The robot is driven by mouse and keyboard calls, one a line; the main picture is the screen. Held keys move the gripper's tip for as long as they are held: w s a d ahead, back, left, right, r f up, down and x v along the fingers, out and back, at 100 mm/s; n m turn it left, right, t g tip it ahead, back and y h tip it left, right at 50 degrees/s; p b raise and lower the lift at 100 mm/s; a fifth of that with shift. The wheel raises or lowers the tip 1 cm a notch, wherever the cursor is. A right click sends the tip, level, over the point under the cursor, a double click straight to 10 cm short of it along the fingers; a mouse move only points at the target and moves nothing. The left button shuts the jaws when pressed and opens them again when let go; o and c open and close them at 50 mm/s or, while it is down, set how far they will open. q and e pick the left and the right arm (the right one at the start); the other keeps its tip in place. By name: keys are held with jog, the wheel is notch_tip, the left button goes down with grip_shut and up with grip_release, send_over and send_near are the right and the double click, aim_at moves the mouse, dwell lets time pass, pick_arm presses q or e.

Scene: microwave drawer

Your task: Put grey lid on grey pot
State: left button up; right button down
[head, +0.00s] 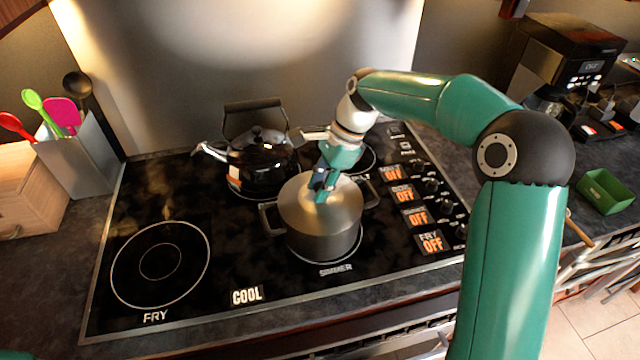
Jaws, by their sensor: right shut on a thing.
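The grey pot (322,246) stands on the simmer burner at the front right of the black cooktop, with a handle on each side. The grey lid (297,207) is at the top of the pot and covers its mouth. I cannot tell whether it is fully seated. My right gripper (322,190) comes down from above and is shut at the middle of the lid, where its knob is hidden by the fingers. My left gripper is not in view.
A black kettle (262,160) stands just behind the pot on the left. The fry burner (160,262) at the front left is empty. Control knobs (428,188) line the cooktop's right side. A utensil holder (80,160) stands at far left, a green tray (606,191) at right.

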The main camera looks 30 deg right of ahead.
jog(key=shift+c, duration=1.6)
grip_release()
jog(key=shift+r+p, duration=1)
jog(key=shift+r, duration=2.5)
